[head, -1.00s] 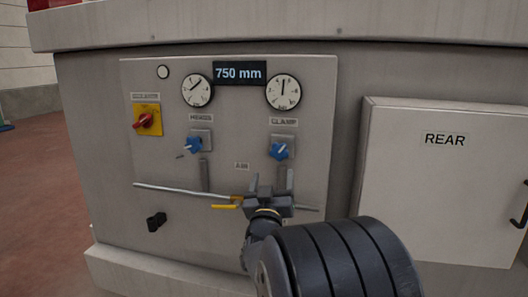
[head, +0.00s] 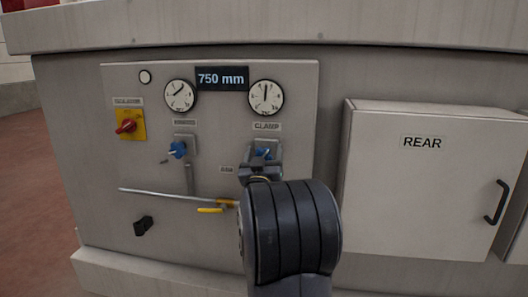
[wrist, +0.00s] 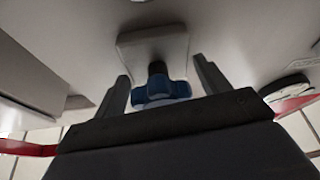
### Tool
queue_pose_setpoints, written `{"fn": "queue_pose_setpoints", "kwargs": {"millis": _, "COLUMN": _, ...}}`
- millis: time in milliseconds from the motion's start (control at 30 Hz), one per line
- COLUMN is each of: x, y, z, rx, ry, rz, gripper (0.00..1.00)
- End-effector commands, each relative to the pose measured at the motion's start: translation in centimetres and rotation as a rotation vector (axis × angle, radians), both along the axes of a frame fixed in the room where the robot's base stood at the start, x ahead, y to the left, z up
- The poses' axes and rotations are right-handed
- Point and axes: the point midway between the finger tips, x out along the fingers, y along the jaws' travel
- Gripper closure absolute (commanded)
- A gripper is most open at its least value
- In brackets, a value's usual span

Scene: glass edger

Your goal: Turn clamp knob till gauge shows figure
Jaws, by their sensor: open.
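The blue clamp knob (head: 263,152) sits under the CLAMP label (head: 267,126) on the grey panel, partly hidden by my gripper. In the wrist view the blue knob (wrist: 161,92) sits on its stem below a pale block, between my two fingers. My gripper (head: 260,165) is open around the knob; in the wrist view its fingers (wrist: 160,85) stand apart on either side, with a gap visible to each. The clamp gauge (head: 266,97) above has its needle pointing about straight up. A display (head: 222,78) reads 750 mm.
A second blue knob (head: 178,149) and gauge (head: 181,95) are to the left. A red-and-yellow isolator switch (head: 126,124), a pipe with a yellow lever (head: 210,210) and a black handle (head: 143,226) are on the machine. The REAR door (head: 420,190) is at right.

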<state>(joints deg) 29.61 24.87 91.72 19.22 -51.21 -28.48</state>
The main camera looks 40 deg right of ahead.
Motion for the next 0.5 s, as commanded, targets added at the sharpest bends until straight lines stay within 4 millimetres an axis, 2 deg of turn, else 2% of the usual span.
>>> {"fn": "queue_pose_setpoints", "kwargs": {"millis": 200, "x": 0.00, "y": 0.00, "z": -0.03, "rx": 0.000, "ry": 0.000, "rz": 0.000, "gripper": 0.30}}
{"fn": "queue_pose_setpoints", "kwargs": {"millis": 500, "x": -0.01, "y": 0.01, "z": -0.02, "rx": 0.000, "ry": 0.000, "rz": 0.000, "gripper": 0.54}}
